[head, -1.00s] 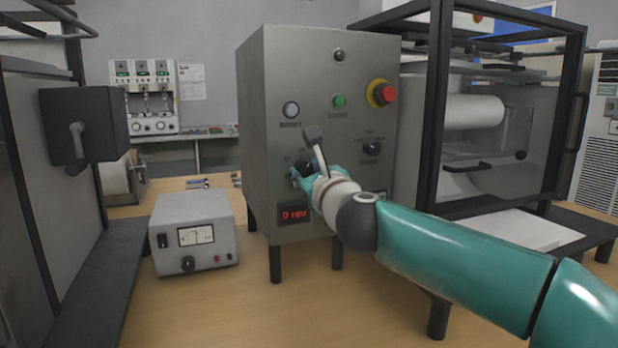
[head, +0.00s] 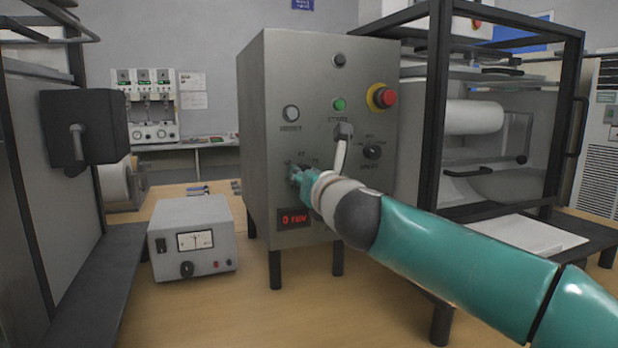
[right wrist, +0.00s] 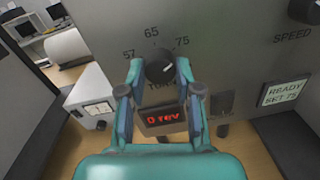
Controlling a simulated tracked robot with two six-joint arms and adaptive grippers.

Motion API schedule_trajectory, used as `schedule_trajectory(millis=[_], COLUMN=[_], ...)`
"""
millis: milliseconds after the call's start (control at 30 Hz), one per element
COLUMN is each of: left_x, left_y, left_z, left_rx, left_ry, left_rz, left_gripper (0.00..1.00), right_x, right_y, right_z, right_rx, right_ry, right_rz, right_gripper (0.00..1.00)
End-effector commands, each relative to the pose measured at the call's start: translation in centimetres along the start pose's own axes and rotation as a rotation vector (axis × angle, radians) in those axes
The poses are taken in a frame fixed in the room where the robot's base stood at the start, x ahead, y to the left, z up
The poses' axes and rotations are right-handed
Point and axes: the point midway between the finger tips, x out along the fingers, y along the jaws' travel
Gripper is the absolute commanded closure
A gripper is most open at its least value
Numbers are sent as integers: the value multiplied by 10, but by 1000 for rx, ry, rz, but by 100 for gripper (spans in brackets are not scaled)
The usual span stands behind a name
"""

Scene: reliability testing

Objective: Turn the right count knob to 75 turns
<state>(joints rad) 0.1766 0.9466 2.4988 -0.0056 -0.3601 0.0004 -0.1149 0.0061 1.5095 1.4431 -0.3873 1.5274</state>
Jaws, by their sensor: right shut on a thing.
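The count knob (right wrist: 159,66) is a round black dial on the grey cabinet front, with 57, 65 and 75 printed in an arc above it. A small light mark on its upper edge appears to lie toward the 75 side, but I cannot read it exactly. My right gripper (right wrist: 160,72) is shut on the knob, one teal finger on each side. In the head view my right gripper (head: 298,178) hides most of the knob. The red display (right wrist: 163,117) below it reads 0 rev. My left gripper is not in view.
A small panel (right wrist: 283,93) reads READY SET 75. The cabinet (head: 262,130) also carries a speed knob (head: 372,151), a green button (head: 339,104) and a red emergency button (head: 389,97). A grey meter box (head: 195,240) stands to the left, a black-framed machine (head: 440,100) to the right.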

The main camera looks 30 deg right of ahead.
Motion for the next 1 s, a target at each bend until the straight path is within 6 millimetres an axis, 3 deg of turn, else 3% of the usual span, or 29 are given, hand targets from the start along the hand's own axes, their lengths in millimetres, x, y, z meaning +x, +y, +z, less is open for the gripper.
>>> schedule_trajectory(millis=[33, 300, 333, 467, 833, 1000], left_x=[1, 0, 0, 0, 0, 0], left_y=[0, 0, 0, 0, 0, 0], left_z=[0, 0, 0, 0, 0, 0], left_rx=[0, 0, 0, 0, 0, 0], left_ry=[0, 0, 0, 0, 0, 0], left_rz=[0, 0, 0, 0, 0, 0], left_gripper=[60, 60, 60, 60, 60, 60], right_x=[2, 2, 2, 1, -2, -21], right_y=[0, 0, 0, 0, 0, 1], right_z=[-7, -7, -7, -5, -2, -1], right_rx=[0, 0, 0, 0, 0, 2], right_ry=[12, 12, 12, 9, 3, 2], right_rz=[-2, -1, -1, -1, 1, 2], right_gripper=[100, 100, 62, 41, 41, 41])
